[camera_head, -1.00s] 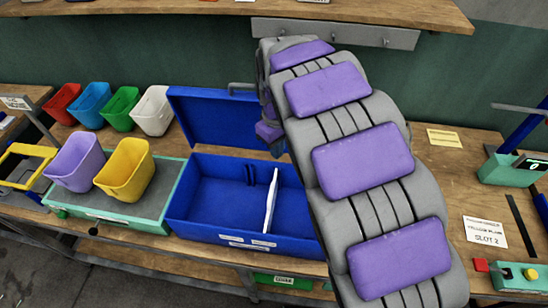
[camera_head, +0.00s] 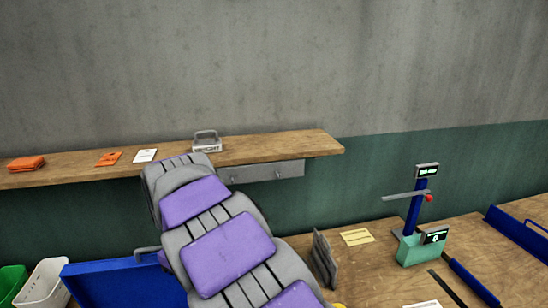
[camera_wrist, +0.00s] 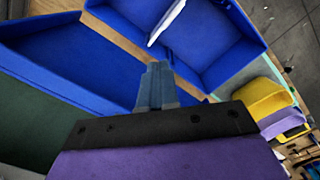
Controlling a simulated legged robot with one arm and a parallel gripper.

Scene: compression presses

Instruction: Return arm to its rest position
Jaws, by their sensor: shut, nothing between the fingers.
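My arm, grey with purple pads, reaches up from the bottom of the head view over the bench, and its far end hides my gripper there. In the wrist view my gripper (camera_wrist: 157,85) shows with its fingers together and nothing between them. It points towards the open blue case (camera_wrist: 215,50). The case's lid also shows in the head view (camera_head: 120,284), partly behind my arm. A white divider (camera_wrist: 166,22) stands inside the case in the wrist view.
A wooden shelf (camera_head: 300,146) runs along the wall behind my arm, with a grey weight-like block (camera_head: 206,143) on it. A green and blue press (camera_head: 422,245) stands on the bench at the right. White (camera_head: 45,283) and green bins are at lower left.

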